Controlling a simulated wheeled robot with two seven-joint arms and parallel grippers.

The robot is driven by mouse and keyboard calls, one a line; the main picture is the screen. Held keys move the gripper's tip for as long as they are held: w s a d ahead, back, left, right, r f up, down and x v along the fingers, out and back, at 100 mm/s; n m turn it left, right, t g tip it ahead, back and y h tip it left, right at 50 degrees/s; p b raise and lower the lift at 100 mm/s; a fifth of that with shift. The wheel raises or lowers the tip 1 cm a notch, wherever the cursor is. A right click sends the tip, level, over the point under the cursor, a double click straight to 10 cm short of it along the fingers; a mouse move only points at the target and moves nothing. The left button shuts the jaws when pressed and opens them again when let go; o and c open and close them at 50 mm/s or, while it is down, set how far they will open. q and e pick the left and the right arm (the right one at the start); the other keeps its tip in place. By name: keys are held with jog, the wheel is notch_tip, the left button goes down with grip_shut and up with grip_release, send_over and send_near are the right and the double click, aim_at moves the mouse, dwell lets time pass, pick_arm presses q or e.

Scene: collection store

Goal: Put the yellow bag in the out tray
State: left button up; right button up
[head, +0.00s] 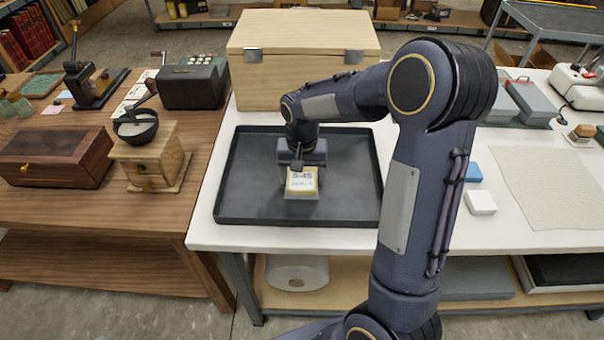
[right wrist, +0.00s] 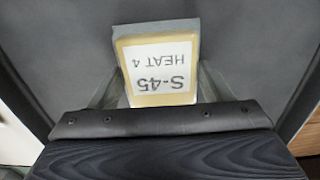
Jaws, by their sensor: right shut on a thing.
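The yellow bag (head: 302,184) has a white label reading S-45 and HEAT 4. It is within the outline of the dark out tray (head: 245,205), near the tray's middle. My right gripper (head: 302,168) reaches down from above and is shut on the bag. In the right wrist view the bag (right wrist: 158,92) sits between the two fingers, with a grey edge showing along its far side. I cannot tell whether the bag touches the tray floor. The out tray (right wrist: 250,50) fills the background there. My left gripper is not in view.
A large wooden box (head: 290,85) stands right behind the tray. To the left is a wooden table with a coffee grinder (head: 150,160) and a brown case (head: 55,155). To the right lie a white block (head: 480,202), a blue block (head: 473,172) and a pale mat (head: 550,185).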

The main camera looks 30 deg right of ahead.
aim_at(302, 177)
jog(key=shift+f, duration=0.1)
jog(key=o, duration=0.5)
jog(key=shift+f, duration=0.1)
jog(key=o, duration=0.5)
notch_tip(302, 177, up, 12)
jog(key=s+a+n+t+y, duration=0.1)
jog(key=s+a+t, duration=0.1)
jog(key=s, duration=0.5)
jog(key=s+a+n+t+y, duration=0.1)
jog(key=s+a+n, duration=0.1)
jog(key=s, duration=0.5)
jog(key=s+a+f+n+t+y, duration=0.1)
jog(key=s+a+t, duration=0.1)
jog(key=s, duration=0.6)
jog(key=shift+a+n+t+y, duration=0.3)
jog(key=shift+a+n+y, duration=0.1)
jog(key=shift+a, duration=0.2)
